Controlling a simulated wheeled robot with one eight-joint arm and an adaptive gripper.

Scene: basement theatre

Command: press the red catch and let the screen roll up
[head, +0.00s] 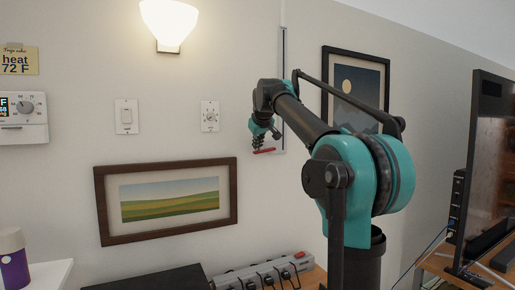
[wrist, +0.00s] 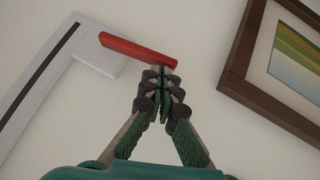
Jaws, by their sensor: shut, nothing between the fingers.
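The red catch (head: 264,151) is a slim red lever that sticks out to the left from the foot of a narrow pale upright rail (head: 284,80) on the wall. In the wrist view the red catch (wrist: 135,48) crosses the top middle, joined to the rail's grey end plate (wrist: 97,52). My gripper (head: 268,142) is shut and empty, just above the catch in the head view. In the wrist view its fingertips (wrist: 163,75) meet the catch's free end; I cannot tell if they touch. No screen cloth is recognisable.
A landscape picture (head: 167,236) hangs left of the catch, and a mountain picture (head: 373,73) hangs behind my arm. A power strip (head: 270,268) lies below. A dark flat display (head: 487,150) stands at right. The wall left of my gripper holds two switches.

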